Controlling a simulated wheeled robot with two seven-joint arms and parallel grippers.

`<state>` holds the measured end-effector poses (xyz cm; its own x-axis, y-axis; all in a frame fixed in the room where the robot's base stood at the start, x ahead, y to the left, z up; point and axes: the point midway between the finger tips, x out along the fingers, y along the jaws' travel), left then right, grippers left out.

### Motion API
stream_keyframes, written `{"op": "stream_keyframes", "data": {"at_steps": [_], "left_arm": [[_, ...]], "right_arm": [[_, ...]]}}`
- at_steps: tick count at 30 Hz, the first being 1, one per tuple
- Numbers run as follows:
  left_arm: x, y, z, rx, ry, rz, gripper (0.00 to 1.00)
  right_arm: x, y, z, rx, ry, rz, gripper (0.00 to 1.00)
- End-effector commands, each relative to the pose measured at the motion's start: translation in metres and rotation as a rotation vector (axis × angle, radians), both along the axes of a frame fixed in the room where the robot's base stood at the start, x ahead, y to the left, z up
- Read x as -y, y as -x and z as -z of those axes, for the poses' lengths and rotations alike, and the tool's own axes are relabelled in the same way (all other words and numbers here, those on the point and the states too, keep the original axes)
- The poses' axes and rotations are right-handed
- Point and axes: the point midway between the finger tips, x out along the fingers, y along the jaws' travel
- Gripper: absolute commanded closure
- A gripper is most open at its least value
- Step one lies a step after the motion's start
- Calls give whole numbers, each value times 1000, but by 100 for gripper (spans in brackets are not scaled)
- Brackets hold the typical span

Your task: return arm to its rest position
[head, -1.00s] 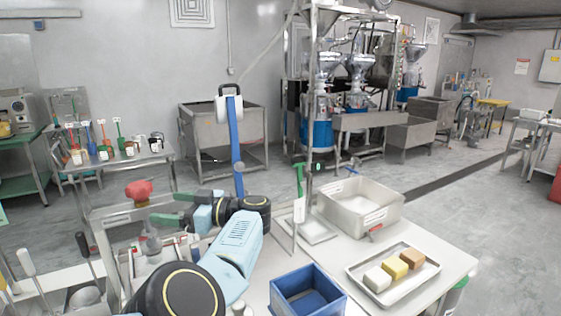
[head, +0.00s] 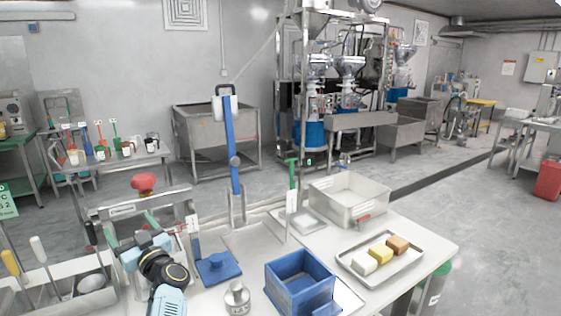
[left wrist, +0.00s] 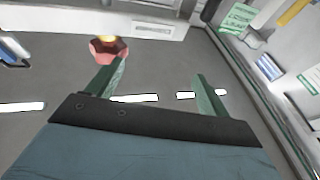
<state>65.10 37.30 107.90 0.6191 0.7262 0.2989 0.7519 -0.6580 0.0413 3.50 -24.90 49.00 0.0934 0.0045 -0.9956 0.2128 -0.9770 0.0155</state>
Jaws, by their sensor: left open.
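My left gripper (head: 131,233) is in the lower left of the head view, above the left part of the counter. Its two green fingers are apart and nothing is held between them. In the left wrist view the open fingers (left wrist: 158,88) point away from the camera, with grey floor behind them. A red knob (left wrist: 108,50) shows just beyond the left fingertip there; it also shows in the head view (head: 144,182), above a metal frame. My right gripper is not in view.
A blue flat-based tool (head: 218,268) and a metal weight-like object (head: 237,299) lie nearer. A utensil holder (head: 62,300) is at left.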

Motion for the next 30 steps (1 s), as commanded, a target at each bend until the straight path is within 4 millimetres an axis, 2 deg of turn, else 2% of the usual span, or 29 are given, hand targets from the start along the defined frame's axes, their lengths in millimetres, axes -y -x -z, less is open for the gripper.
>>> {"op": "stream_keyframes", "data": {"at_steps": [2, 5, 8, 11, 14, 17, 21, 24, 30], "left_arm": [[-3, 8, 16, -44, -41, 131, 20], [5, 18, 35, -125, -66, 302, 20], [21, 35, 59, -238, -67, 462, 20], [42, 60, 87, -378, -46, 605, 20], [66, 96, 116, -539, -2, 724, 20], [89, 141, 145, -718, 59, 813, 20], [117, 218, 178, -972, 169, 883, 20], [130, 266, 190, -1115, 240, 894, 20], [143, 337, 198, -1308, 345, 875, 20]], "right_arm": [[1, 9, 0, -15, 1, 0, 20], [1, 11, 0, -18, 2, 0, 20], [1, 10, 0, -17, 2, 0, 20], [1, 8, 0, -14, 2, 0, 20], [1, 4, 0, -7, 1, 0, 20], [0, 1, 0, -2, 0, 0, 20], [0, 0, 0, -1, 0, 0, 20], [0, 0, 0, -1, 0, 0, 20], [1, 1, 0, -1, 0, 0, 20]]}}
